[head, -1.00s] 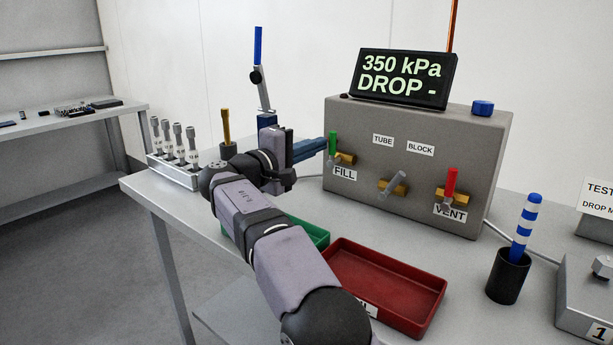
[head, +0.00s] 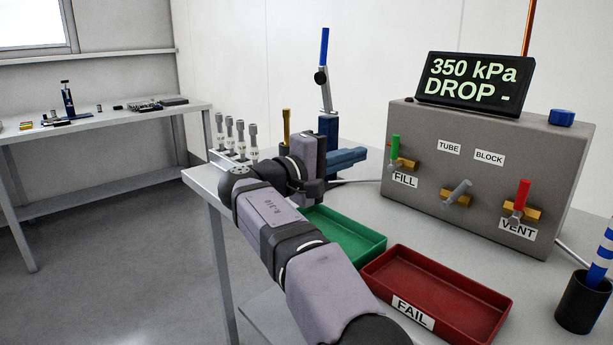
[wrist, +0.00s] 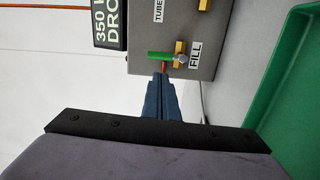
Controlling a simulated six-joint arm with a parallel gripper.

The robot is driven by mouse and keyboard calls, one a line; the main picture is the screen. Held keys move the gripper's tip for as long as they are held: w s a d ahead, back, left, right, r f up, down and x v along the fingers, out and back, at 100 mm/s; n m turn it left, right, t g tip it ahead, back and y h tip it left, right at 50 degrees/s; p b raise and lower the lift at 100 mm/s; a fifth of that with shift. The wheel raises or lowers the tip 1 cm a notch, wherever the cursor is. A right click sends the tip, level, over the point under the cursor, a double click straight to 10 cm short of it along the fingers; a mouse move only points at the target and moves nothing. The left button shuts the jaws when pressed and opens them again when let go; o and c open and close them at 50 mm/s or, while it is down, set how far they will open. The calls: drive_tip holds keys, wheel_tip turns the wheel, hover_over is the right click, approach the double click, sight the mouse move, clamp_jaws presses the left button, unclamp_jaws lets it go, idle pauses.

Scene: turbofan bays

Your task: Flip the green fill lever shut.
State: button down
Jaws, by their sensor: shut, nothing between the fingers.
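The green fill lever (head: 395,147) stands upright on its brass valve at the left of the grey box's (head: 480,215) front, above the FILL label (head: 404,180). In the wrist view the green lever (wrist: 160,57) lies just beyond my fingertips, and the picture is turned so it points left. My gripper (head: 365,154) has blue fingers, shut and empty, to the left of the lever with a visible gap in the head view. The shut fingers also show in the wrist view (wrist: 161,75). Whether they touch the lever there is hard to tell.
A red VENT lever (head: 523,194) and a grey middle lever (head: 457,192) share the box front. The display (head: 475,82) reads 350 kPa, DROP -. Green (head: 372,251) and red (head: 480,284) trays lie below. A blue-handled stand (head: 327,125) rises behind my gripper.

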drive_tip(key=p+v, duration=0.1)
drive_tip(key=v, duration=1.1)
drive_tip(key=shift+s+a, duration=0.2)
